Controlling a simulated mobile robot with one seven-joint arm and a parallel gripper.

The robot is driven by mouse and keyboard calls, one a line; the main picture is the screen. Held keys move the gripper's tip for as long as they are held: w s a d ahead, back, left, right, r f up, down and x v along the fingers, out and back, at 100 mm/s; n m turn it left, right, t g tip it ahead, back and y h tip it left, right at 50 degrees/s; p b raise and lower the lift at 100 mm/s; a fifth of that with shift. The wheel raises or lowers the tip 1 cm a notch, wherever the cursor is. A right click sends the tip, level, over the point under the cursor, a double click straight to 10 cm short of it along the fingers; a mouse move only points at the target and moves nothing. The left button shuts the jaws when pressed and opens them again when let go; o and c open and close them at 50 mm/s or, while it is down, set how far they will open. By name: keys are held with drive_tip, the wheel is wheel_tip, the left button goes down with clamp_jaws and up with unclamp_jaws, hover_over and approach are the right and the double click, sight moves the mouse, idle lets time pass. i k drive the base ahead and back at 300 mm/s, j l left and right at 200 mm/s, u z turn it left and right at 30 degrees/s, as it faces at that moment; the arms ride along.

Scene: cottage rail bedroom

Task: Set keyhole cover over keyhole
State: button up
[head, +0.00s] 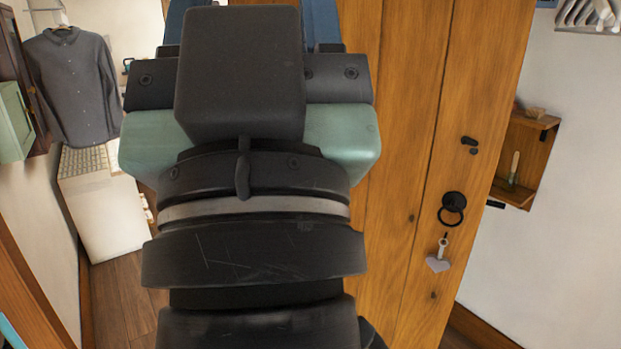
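A wooden plank door (400,150) stands to the right of my arm. A small dark swivel piece (469,141), perhaps the keyhole cover, sits high near the door's right edge, tilted. A small dark spot (473,151) just below it may be the keyhole; I cannot tell for sure. My gripper (250,8) is at the top of the view, left of these parts and apart from them in the picture. Its two blue fingers are spread wide. Their tips are cut off by the frame, and the space between them is hidden behind the black housing.
A black ring handle (452,210) is on the door, with a key and grey heart tag (438,262) hanging below. A wooden wall box (527,160) is beyond the door's right edge. A grey shirt (72,85) and white cabinet (105,205) are left.

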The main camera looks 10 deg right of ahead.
sight(464, 140)
drive_tip(key=i+l+z, duration=0.1)
drive_tip(key=i+l, duration=0.3)
drive_tip(key=i+l+z, duration=0.1)
drive_tip(key=i+l, duration=0.25)
drive_tip(key=i, duration=0.15)
drive_tip(key=i+l, duration=0.35)
drive_tip(key=i, duration=0.15)
drive_tip(key=z, duration=0.05)
